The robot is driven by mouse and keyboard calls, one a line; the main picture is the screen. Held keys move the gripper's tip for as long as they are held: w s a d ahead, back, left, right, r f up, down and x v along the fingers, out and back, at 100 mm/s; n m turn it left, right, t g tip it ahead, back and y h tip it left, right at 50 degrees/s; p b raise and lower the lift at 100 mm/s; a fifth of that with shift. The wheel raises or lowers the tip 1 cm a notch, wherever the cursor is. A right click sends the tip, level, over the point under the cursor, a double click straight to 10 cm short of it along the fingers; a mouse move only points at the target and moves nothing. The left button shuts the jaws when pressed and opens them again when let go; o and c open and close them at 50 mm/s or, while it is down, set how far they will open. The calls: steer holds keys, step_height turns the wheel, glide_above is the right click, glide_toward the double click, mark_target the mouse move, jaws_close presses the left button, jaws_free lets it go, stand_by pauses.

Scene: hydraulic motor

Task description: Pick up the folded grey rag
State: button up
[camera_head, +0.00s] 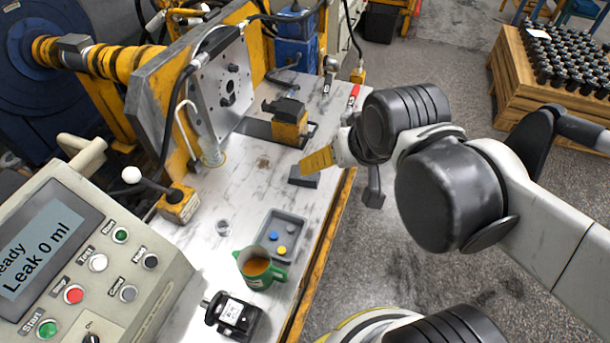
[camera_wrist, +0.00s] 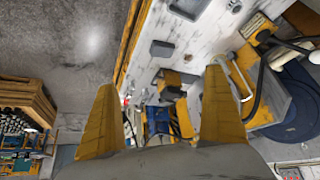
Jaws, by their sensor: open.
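The folded grey rag (camera_head: 303,178) is a small dark grey flat rectangle lying on the marbled bench top near its right edge. In the wrist view it shows as a grey rectangle (camera_wrist: 162,48), beyond the fingertips and roughly midway between them. My gripper (camera_head: 318,160) has yellow fingers and hangs just above and beside the rag in the head view. In the wrist view my gripper (camera_wrist: 160,80) has its two fingers wide apart with nothing between them. The gap in height between the fingertips and the rag is hard to judge.
A yellow and black fixture (camera_head: 289,122) stands just behind the rag. Nearer are a grey tray (camera_head: 273,249) with small coloured parts, a green mug (camera_head: 258,270) and a black motor (camera_head: 232,315). A control box (camera_head: 85,262) stands at left. A red-handled tool (camera_head: 353,95) lies farther back.

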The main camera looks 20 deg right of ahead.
steer(key=w+m+g+p, duration=0.1)
steer(key=w+m+g, duration=0.1)
steer(key=w, duration=0.7)
steer(key=m+g+p, duration=0.3)
steer(key=g, duration=0.1)
glide_above(304, 177)
steer(key=f, duration=2.1)
steer(key=shift+w+a, duration=0.1)
steer(key=shift+w, duration=0.1)
step_height(304, 177, down, 6)
steer(key=shift+r+b, duration=0.15)
steer(key=shift+b, duration=0.7)
steer(key=f+b, duration=0.2)
steer(key=f, duration=0.3)
steer(key=shift+w+d+f+b, duration=0.2)
steer(key=shift+w+d+b, duration=0.05)
steer(key=shift+w+b, duration=0.15)
steer(key=shift+s+r, duration=0.1)
steer(key=c, duration=1)
